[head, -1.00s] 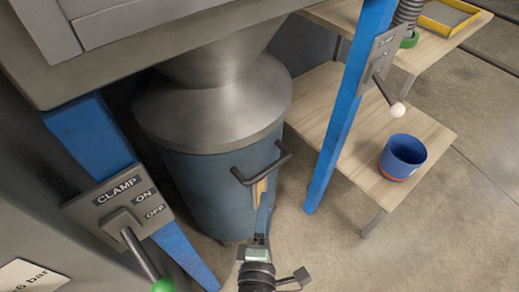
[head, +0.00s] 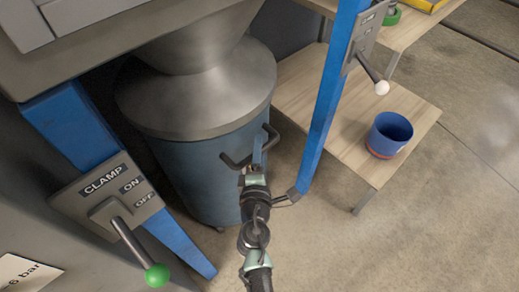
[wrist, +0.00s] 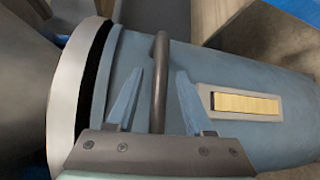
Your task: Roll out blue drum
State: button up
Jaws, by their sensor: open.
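The blue drum (head: 205,175) stands upright under the machine, beneath a grey metal lid (head: 200,95) joined to a cone. A dark bar handle (head: 272,137) sticks out from its side; it also shows in the wrist view (wrist: 160,75). My gripper (head: 256,165) is at the handle, hiding part of it in the head view. In the wrist view my gripper (wrist: 158,80) is open, with one finger on each side of the bar and gaps to both. A black band (wrist: 97,65) lies between the drum and the pale ring beside it.
A clamp panel (head: 107,195) marked ON and OFF has a green-knobbed lever (head: 157,275) pointing down. A white-knobbed lever (head: 381,87) sits on the right blue post (head: 325,130). A wooden shelf (head: 340,155) holds a blue cup (head: 389,133). Concrete floor (head: 440,220) is clear at right.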

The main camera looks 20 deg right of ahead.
jog(key=shift+w, duration=0.1)
grip_shut()
dwell(1.4)
